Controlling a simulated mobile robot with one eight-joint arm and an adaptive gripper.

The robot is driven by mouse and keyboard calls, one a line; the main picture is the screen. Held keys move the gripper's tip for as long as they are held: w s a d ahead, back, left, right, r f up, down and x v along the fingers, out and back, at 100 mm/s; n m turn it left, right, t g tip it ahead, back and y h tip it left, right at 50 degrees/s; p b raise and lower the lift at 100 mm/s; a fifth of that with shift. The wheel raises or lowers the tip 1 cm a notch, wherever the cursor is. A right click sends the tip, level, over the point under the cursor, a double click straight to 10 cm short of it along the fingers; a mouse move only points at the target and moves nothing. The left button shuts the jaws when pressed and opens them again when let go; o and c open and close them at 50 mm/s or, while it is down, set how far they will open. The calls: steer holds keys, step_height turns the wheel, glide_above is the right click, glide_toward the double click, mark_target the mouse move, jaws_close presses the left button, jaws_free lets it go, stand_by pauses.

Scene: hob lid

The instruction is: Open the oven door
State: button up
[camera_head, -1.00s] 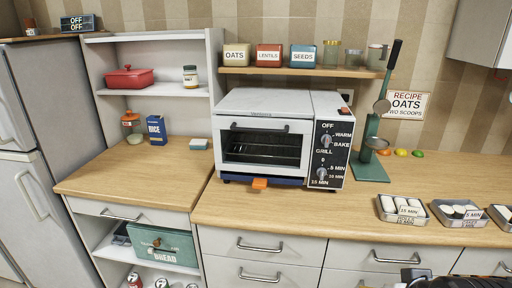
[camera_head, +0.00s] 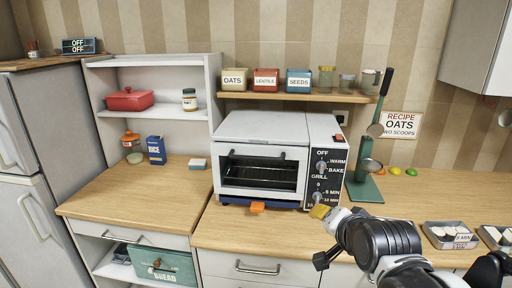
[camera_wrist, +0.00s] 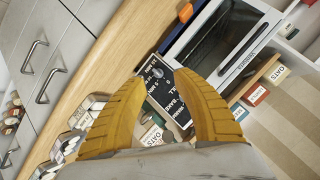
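The toaster oven (camera_head: 265,125) stands on the wooden counter. Its front door (camera_head: 245,190) is shut, with a dark glass window and a bar handle (camera_head: 240,152) along the top. The control panel (camera_head: 325,175) with knobs is right of the door. My gripper (camera_head: 320,225) is in front of and below the panel, right of the door, touching nothing that I can see. In the wrist view its two yellow fingers (camera_wrist: 162,82) are apart and empty. The control panel (camera_wrist: 165,95) shows between them, and the door handle (camera_wrist: 243,52) lies up and to the right.
Metal trays (camera_head: 450,235) lie at right. The counter left of the oven is mostly clear.

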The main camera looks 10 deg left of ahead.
steer(key=w+a+r+m+t+y+p, duration=0.2)
steer(key=w+a+r+m+p, duration=0.1)
steer(key=w+a+r, duration=0.3)
steer(key=m+t+y+p, duration=0.2)
steer(key=m+p, duration=0.1)
steer(key=m, duration=0.2)
glide_toward(257, 159)
steer(key=w, duration=0.1)
steer(key=b+x, duration=0.2)
steer(key=x, duration=0.8)
steer(key=shift+a, duration=0.2)
steer(key=shift+s, duration=0.1)
jaws_close()
